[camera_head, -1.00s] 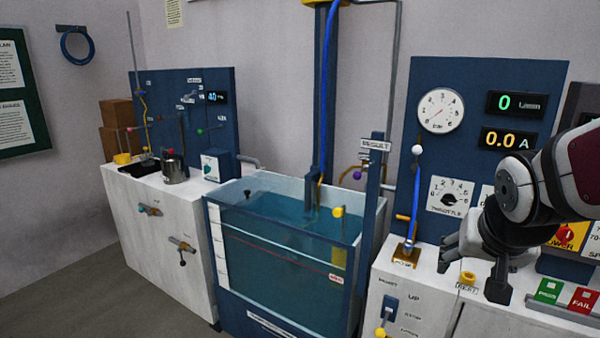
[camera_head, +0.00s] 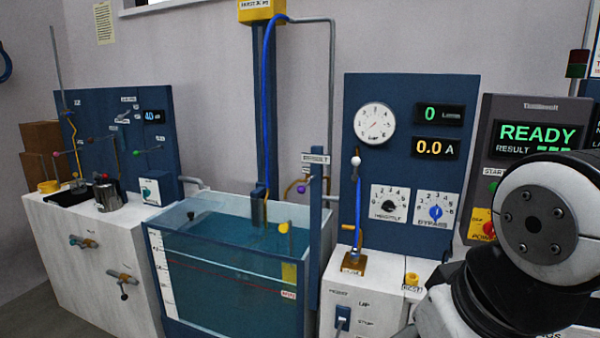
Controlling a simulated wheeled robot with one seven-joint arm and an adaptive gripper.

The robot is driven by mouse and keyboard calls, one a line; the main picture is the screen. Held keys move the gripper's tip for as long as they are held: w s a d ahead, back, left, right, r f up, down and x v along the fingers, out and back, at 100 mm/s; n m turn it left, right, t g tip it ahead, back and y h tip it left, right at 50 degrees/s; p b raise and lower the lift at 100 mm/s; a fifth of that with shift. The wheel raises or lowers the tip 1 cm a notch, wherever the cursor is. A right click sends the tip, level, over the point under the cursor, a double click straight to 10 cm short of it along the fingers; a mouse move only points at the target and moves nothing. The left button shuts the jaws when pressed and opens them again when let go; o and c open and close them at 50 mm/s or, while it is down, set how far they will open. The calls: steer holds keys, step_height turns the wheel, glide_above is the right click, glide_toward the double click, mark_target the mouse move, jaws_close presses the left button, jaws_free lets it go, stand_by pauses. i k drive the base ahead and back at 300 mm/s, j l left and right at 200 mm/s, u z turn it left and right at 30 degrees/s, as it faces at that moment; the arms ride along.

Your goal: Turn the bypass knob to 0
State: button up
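The bypass knob (camera_head: 436,213) is a blue knob on a white dial plate marked BYPASS, on the blue panel (camera_head: 375,95) right of centre. Numbers run around its dial, but the pointer's exact setting is too small to read. The black throttle knob (camera_head: 389,206) sits on a similar plate just to its left.
Above the knobs are a round gauge (camera_head: 374,123), a green 0 display (camera_head: 439,114) and an amber 0.0 A display (camera_head: 435,147). A blue tube (camera_head: 358,205) stands left of the throttle. A READY screen (camera_head: 538,138) is at right, and a water tank (camera_head: 225,290) at left.

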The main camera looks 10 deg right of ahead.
mark_target(436, 212)
steer(key=z, duration=0.8)
